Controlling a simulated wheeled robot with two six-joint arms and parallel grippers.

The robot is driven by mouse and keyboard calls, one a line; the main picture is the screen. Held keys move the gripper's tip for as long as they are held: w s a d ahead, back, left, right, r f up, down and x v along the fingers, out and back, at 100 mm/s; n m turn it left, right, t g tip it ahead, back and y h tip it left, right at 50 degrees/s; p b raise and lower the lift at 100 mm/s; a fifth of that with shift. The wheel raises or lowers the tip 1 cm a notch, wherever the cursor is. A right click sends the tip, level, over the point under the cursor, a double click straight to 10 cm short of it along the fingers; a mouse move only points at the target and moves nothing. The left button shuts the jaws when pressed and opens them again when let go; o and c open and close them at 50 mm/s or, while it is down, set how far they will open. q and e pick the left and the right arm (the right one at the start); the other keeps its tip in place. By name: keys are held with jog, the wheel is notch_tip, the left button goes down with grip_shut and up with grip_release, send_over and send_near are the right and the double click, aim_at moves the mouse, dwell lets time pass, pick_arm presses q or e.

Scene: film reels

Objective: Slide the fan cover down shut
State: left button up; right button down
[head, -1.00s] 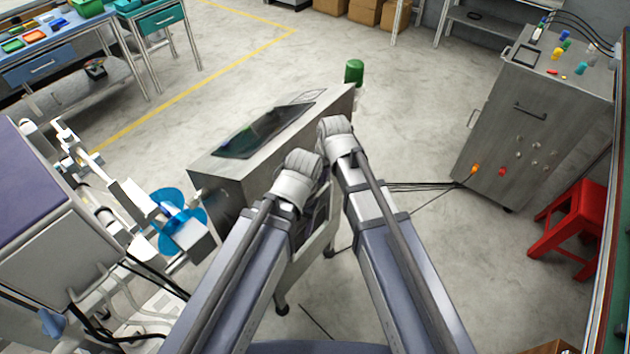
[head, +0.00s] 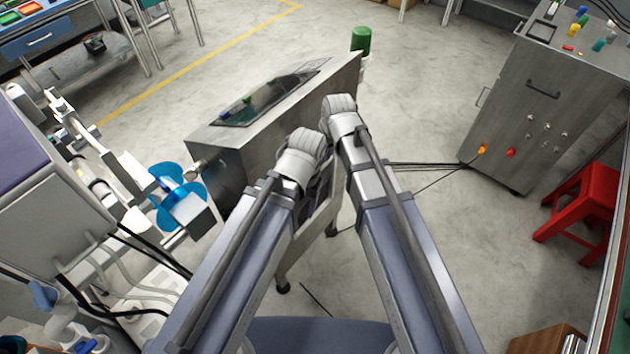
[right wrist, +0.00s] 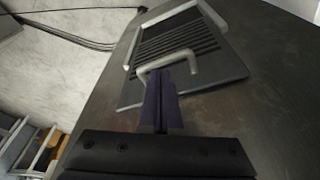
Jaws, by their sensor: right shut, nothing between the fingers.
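In the right wrist view a grey plate (right wrist: 215,72) with dark slots (right wrist: 178,42) sits on the dark metal face of a cabinet (right wrist: 270,100); I take it for the fan cover. A pale bar handle (right wrist: 192,58) stands out from its near part. My right gripper (right wrist: 158,76) is shut and empty, its dark fingers overlapping the handle in the picture; I cannot tell if they touch. In the head view the cover is hidden. My left wrist (head: 300,160) is beside the right wrist (head: 341,112); the left fingers are hidden.
The low metal cabinet (head: 215,160) has a dark panel on top, with a green cylinder (head: 361,40) beyond it. A blue-disc machine (head: 178,205) stands left. A grey control cabinet (head: 500,110) and red stool (head: 580,215) stand right. Cables cross the floor.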

pick_arm(q)
jog(key=shift+f+b, duration=0.4)
jog(key=shift+f, duration=0.4)
pick_arm(e)
jog(key=shift+f, duration=0.85)
pick_arm(q)
jog(key=shift+f+b, duration=7.9)
jog(key=shift+b, duration=0.05)
pick_arm(e)
jog(key=shift+f, duration=7.9)
pick_arm(q)
notch_tip(320, 180, up, 9)
jog(key=p, duration=0.9)
pick_arm(e)
jog(key=w+a+v, duration=0.1)
jog(key=v, duration=0.8)
jog(key=shift+d+r, duration=0.25)
jog(key=shift+d, duration=0.05)
jog(key=shift+s, duration=0.1)
